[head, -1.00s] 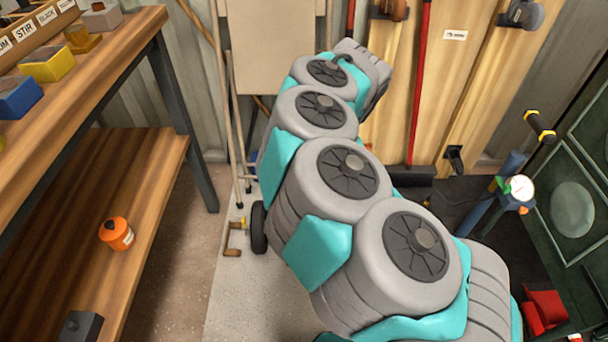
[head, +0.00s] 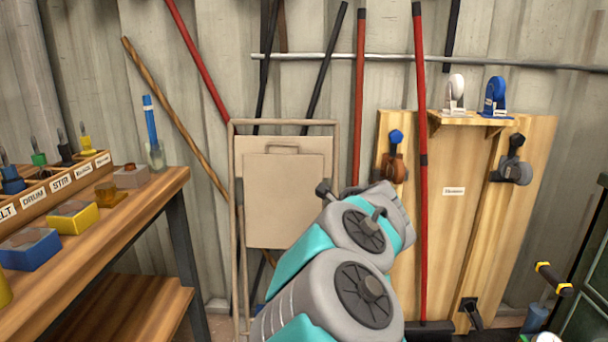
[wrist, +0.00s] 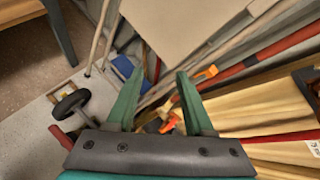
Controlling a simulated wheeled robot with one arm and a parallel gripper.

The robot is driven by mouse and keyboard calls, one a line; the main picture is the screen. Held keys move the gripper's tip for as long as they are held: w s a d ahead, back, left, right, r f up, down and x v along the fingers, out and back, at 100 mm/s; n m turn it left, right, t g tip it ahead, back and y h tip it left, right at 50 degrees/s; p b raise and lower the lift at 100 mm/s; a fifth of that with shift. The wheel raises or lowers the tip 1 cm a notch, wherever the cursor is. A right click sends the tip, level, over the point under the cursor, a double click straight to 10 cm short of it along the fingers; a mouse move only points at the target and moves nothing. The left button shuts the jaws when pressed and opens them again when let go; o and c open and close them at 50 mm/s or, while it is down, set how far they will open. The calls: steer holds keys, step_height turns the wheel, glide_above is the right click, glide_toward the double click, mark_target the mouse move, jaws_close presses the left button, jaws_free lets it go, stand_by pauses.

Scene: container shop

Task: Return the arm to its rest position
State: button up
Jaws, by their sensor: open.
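My arm (head: 352,287), grey with teal covers, rises from the bottom of the head view toward the leaning boards. Its far end (head: 385,212) is in front of the wooden panel's left edge. My gripper's fingers cannot be made out there. In the wrist view my gripper (wrist: 160,71) shows two green fingers spread apart with nothing held between them. Behind them are leaning poles, a board and the floor.
A wooden bench (head: 130,205) with labelled bins stands at the left. A folding frame with a beige board (head: 260,190) leans on the corrugated wall. A wooden panel (head: 530,170) with tools and red poles (head: 420,200) stands at right. A dark cabinet (head: 590,290) is at far right.

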steer(key=d+r+m+t+h, duration=0.5)
steer(key=d+r+m, duration=0.6)
steer(key=r, duration=0.2)
steer(key=s+d+f+m+g+h, duration=0.2)
steer(key=s+d+m+g+h, duration=0.3)
steer(key=s+d+m, duration=0.75)
steer(key=s+a+f+m+g+y+p, duration=0.1)
steer(key=s+f+m+g, duration=0.5)
steer(key=s+f+m, duration=0.9)
steer(key=s+a+f+m+g+y+p, duration=0.1)
steer(key=s+a+m+g+y, duration=0.1)
steer(key=s+a, duration=0.4)
steer(key=s+a+f+m+g+y+p, duration=0.1)
steer(key=s+a+m+g+y, duration=0.2)
steer(key=s, duration=1.1)
steer(key=a+m, duration=0.2)
steer(key=a, duration=0.1)
steer(key=shift+s+f+g, duration=0.25)
steer(key=shift+f+g, duration=0.15)
steer(key=shift+a, duration=0.1)
